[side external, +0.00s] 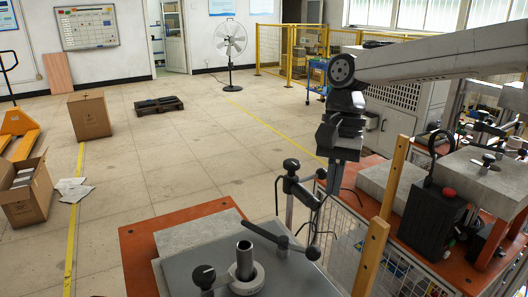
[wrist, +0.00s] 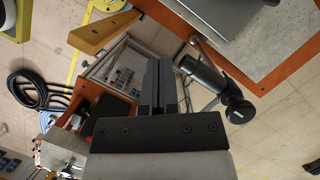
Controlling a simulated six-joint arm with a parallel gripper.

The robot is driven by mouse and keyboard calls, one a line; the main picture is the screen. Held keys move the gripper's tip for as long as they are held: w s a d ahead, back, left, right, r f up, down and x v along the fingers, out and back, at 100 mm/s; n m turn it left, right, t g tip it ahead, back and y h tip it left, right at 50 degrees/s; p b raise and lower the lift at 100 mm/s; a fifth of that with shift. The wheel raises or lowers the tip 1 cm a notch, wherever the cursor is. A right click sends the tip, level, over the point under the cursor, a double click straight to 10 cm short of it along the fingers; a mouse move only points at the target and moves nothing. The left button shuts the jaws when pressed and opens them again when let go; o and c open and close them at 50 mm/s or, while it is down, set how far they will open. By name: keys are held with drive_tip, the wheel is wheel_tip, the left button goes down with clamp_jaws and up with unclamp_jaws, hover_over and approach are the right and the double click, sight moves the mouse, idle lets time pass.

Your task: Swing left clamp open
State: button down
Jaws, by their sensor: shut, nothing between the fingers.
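My gripper (side external: 332,190) points down beside the heater fixture, its fingers shut and empty. In the wrist view the gripper's dark fingers (wrist: 168,60) lie close together. A clamp with black knobs (side external: 291,165) stands on a thin post close to the left of my fingers; I cannot tell whether they touch it. A long dark lever (side external: 268,236) with a ball end crosses the grey plate (side external: 180,262). Which clamp is the left one is not clear.
A metal ring with an upright tube (side external: 245,265) sits on the grey plate. Wooden posts (side external: 371,255) and a mesh guard stand to the right. An orange bench (side external: 440,262) with a black box is further right.

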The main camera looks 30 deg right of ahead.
drive_tip(key=shift+v, duration=2.15)
drive_tip(key=s+d+f+n+g+h, duration=0.1)
drive_tip(key=d+f+n, duration=0.3)
drive_tip(key=f, duration=0.4)
drive_tip(key=s+d+f+n+h, duration=0.15)
drive_tip(key=d+f+n, duration=0.25)
drive_tip(key=f, duration=0.4)
drive_tip(key=s+d+f+n+t, duration=0.2)
drive_tip(key=s+d+f+t, duration=0.3)
drive_tip(key=s+f, duration=0.2)
drive_tip(key=shift+d+f+t, duration=0.15)
drive_tip(key=shift+d+t, duration=0.1)
drive_tip(key=shift+t, duration=0.15)
